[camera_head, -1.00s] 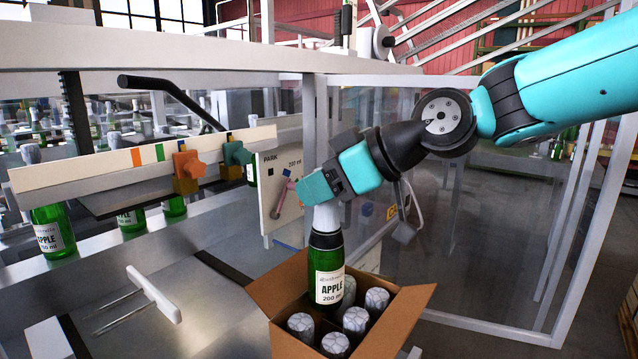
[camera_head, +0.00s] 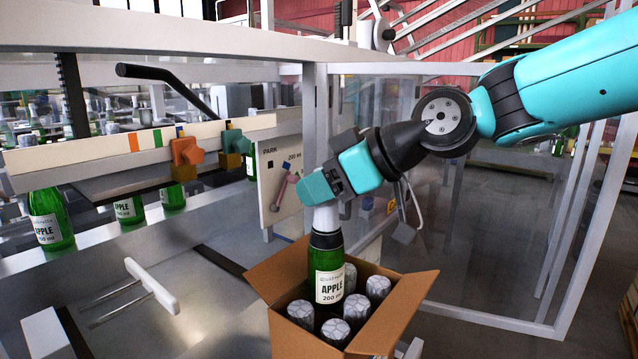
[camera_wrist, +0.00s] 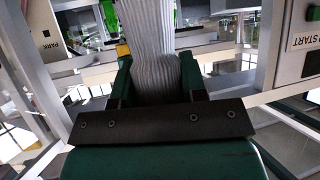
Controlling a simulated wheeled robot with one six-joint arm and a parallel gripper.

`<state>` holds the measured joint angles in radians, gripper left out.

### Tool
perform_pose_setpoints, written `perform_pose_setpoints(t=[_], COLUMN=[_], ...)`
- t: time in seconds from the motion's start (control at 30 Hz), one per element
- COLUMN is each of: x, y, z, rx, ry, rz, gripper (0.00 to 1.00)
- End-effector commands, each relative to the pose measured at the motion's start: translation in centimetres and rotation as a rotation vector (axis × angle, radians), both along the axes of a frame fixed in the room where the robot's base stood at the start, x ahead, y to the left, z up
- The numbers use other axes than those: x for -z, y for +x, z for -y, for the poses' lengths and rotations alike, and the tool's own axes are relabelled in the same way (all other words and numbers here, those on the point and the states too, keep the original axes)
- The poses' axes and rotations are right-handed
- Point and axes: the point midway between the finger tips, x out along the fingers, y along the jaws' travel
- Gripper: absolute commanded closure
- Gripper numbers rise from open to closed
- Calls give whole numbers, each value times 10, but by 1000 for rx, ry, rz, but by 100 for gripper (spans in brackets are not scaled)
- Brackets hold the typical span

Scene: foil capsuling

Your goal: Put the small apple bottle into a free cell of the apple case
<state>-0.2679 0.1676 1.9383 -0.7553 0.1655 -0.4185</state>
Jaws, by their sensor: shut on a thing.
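My gripper (camera_head: 322,190) is shut on the silver-foiled neck of the small apple bottle (camera_head: 328,262), a green bottle with a white "APPLE 200 ml" label. The bottle hangs upright over the open cardboard case (camera_head: 392,322), and its base appears to be at or just inside the case's opening. Several foil-topped bottles (camera_head: 377,288) stand in the case around it. The cell under the held bottle is hidden by the bottle itself. In the wrist view the foil neck (camera_wrist: 150,40) sits between the green fingers (camera_wrist: 155,80).
Green apple bottles (camera_head: 48,218) stand on the conveyor at left, below a rail with orange (camera_head: 186,152) and green clamps. A white T-handle (camera_head: 152,286) lies left of the case. A clear guard panel (camera_head: 390,140) stands behind my gripper. The case flaps are spread outward.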

Motion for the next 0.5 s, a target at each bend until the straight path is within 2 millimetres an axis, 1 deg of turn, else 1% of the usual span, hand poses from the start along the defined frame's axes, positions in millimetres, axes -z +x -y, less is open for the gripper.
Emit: perform_pose_setpoints(t=[0.5], x=[13], y=[0], z=[0], rx=[0], ry=[1], rz=[2], gripper=[100])
